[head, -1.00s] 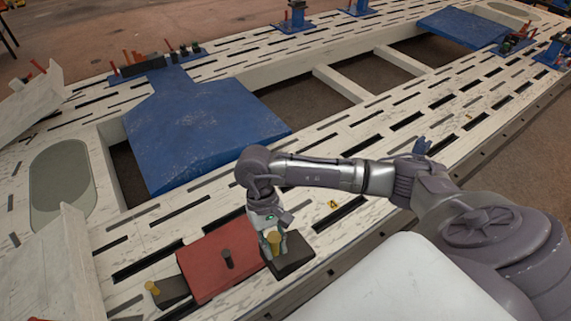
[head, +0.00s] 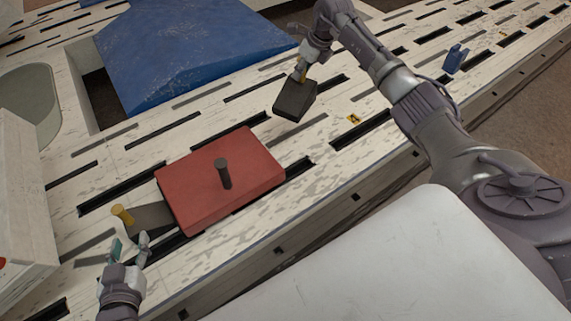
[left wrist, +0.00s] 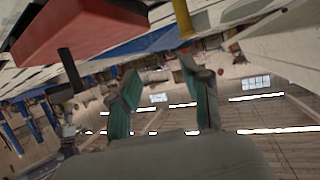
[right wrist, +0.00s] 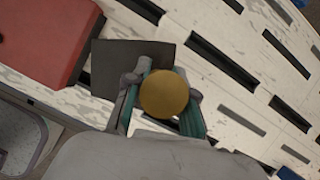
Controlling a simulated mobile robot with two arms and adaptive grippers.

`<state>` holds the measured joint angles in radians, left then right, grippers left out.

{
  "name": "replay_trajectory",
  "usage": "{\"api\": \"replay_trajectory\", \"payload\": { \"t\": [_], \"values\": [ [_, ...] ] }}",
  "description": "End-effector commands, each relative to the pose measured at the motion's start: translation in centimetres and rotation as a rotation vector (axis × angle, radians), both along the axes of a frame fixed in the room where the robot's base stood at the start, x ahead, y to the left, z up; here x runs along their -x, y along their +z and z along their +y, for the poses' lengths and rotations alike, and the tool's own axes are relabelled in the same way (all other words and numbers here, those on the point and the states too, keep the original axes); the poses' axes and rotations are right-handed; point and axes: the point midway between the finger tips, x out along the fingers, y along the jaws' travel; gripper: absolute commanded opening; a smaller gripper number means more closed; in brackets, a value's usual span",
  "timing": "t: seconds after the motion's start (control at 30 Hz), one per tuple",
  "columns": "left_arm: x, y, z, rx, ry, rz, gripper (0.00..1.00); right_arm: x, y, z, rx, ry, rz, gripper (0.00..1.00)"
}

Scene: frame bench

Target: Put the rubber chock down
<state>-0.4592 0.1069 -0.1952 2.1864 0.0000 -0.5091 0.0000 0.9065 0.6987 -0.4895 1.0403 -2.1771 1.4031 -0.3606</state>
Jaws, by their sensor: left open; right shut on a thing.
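The rubber chock (head: 293,101) is a dark flat block with a yellow knob. My right gripper (head: 301,72) is shut on that knob, which also shows between its fingers in the right wrist view (right wrist: 164,95). The chock is right of the red block, with a gap between them; I cannot tell whether its underside touches the bench. A second dark chock (head: 152,219) with a yellow knob (head: 122,214) sits at the red block's left edge. My left gripper (head: 130,246) is open and empty just in front of it; its spread fingers show in the left wrist view (left wrist: 165,100).
The red block (head: 225,182) with a dark upright peg lies on the slotted white bench (head: 330,130). A blue panel (head: 190,50) is behind. A pale angled block (head: 20,200) stands at the left.

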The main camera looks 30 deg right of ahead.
Motion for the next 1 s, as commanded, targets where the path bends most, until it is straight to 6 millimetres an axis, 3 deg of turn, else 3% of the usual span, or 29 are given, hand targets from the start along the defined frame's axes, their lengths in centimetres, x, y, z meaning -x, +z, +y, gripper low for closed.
{"api": "replay_trajectory", "payload": {
  "t": [0.03, 0.1, 0.23, 0.37, 0.47, 0.8, 1.0],
  "values": [
    [0.1, 0.1, 0.0, 0.010, 0.000, -0.046, 0.48, -0.7, -1.9, -1.0, -0.002, -0.092, -0.008, 0.00],
    [0.3, 1.8, 0.0, 0.022, -0.002, -0.095, 0.48, -1.2, -2.7, -2.4, -0.004, -0.209, -0.006, 0.00],
    [0.9, 4.2, 0.0, 0.037, -0.003, -0.155, 0.48, -1.7, -3.6, -4.0, -0.004, -0.356, -0.004, 0.00],
    [1.1, 5.6, 0.0, 0.046, -0.004, -0.193, 0.48, -1.7, -4.1, -4.4, -0.004, -0.418, -0.003, 0.00],
    [1.0, 6.5, -0.1, 0.056, -0.007, -0.233, 0.48, -1.0, -4.9, -3.5, -0.003, -0.427, 0.000, 0.00],
    [0.6, 11.0, -0.9, 0.125, -0.023, -0.499, 0.48, 3.2, -9.1, 2.2, -0.004, -0.424, 0.001, 0.00],
    [1.0, 13.1, -1.1, 0.157, -0.029, -0.616, 0.48, 4.8, -10.5, 4.2, -0.004, -0.426, -0.001, 0.00]
  ]
}}
